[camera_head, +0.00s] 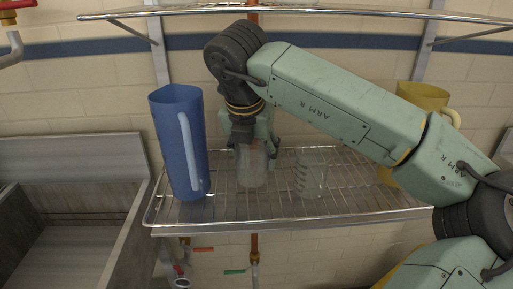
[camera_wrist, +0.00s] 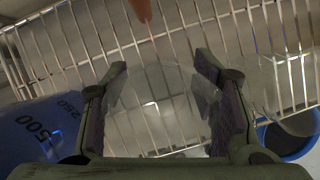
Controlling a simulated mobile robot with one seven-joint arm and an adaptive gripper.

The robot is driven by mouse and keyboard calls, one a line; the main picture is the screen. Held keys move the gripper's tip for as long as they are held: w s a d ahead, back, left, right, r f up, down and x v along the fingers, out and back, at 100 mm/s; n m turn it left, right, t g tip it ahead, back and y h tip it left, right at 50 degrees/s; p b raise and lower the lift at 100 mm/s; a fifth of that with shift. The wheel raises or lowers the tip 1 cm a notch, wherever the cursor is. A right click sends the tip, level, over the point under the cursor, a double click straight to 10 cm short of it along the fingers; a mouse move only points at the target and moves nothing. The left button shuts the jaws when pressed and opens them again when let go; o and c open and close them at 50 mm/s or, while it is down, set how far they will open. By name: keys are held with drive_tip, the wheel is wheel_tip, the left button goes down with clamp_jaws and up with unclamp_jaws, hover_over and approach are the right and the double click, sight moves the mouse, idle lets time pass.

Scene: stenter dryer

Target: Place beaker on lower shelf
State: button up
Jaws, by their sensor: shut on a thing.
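A clear glass beaker (camera_head: 252,168) is upright between the fingers of my gripper (camera_head: 256,143), which points down and is shut on it. In the wrist view the beaker (camera_wrist: 160,112) shows faintly between the two dark finger pads of my gripper (camera_wrist: 162,80). The lower shelf (camera_head: 280,213) is a wire rack on the wall. The beaker's base is at or just above its wires; I cannot tell whether it touches. A second clear beaker (camera_head: 312,176) with dark markings stands on the shelf, to the right of the held one.
A tall blue jug (camera_head: 178,135) stands on the shelf's left end, close to my gripper. A yellow jug (camera_head: 424,97) stands at the right end, partly behind my arm. An upper shelf (camera_head: 330,11) is overhead. A sink (camera_head: 85,180) is at left.

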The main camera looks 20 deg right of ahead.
drive_tip(key=shift+b+x, duration=0.4)
drive_tip(key=shift+x, duration=0.35)
drive_tip(key=shift+s+a, duration=0.15)
drive_tip(key=shift+s, duration=0.15)
drive_tip(key=shift+f, duration=0.2)
drive_tip(key=o, duration=1.2)
drive_tip(key=shift+c, duration=0.2)
drive_tip(key=shift+r, duration=0.1)
